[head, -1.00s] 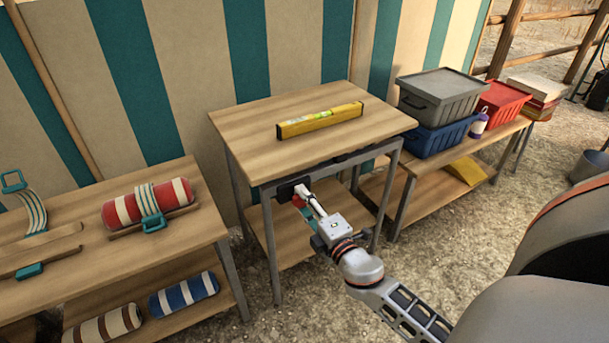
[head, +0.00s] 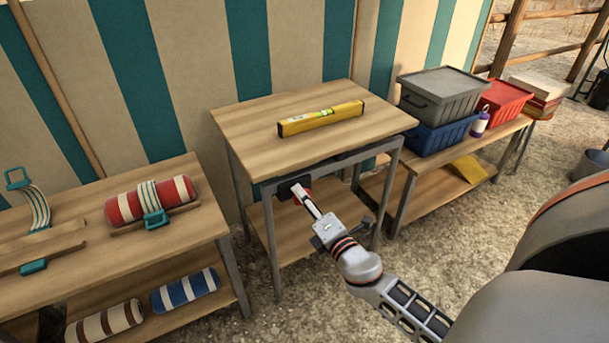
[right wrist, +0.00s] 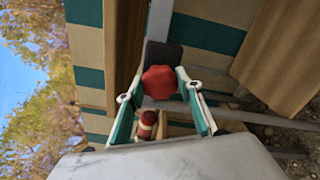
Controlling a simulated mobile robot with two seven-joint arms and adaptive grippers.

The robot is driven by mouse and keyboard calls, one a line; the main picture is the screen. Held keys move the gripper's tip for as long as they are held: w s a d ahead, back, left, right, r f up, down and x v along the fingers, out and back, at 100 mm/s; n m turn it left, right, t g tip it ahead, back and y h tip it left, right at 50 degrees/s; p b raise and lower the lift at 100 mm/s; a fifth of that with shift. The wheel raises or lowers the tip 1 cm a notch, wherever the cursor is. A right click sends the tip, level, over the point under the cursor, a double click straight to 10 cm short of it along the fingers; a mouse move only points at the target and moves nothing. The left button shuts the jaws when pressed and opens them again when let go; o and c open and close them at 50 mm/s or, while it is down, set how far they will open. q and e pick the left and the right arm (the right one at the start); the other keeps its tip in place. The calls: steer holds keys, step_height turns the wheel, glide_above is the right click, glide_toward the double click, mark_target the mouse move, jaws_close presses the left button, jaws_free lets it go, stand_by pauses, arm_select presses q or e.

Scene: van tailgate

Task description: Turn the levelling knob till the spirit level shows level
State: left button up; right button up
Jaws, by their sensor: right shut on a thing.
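The yellow spirit level (head: 321,118) lies on the wooden top of the small table (head: 250,122). Its bubble is too small to read. The red levelling knob (right wrist: 160,83) sits on a dark mount under the table's front edge; in the head view only a bit of red shows beside the dark mount (head: 290,187). My right gripper (head: 303,194) reaches the knob from the front. In the right wrist view its two fingers (right wrist: 160,92) are on either side of the knob, shut on it. My left gripper is not in view.
A bench on the left holds a red-and-white roll (head: 150,200) and straps, with more rolls below. A bench on the right holds a grey crate (head: 440,90), a blue crate (head: 437,135) and a red crate (head: 503,98). Striped canvas stands behind.

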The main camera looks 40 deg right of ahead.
steer(key=o, duration=1.1)
steer(key=shift+c, duration=0.2)
steer(key=v, duration=1.2)
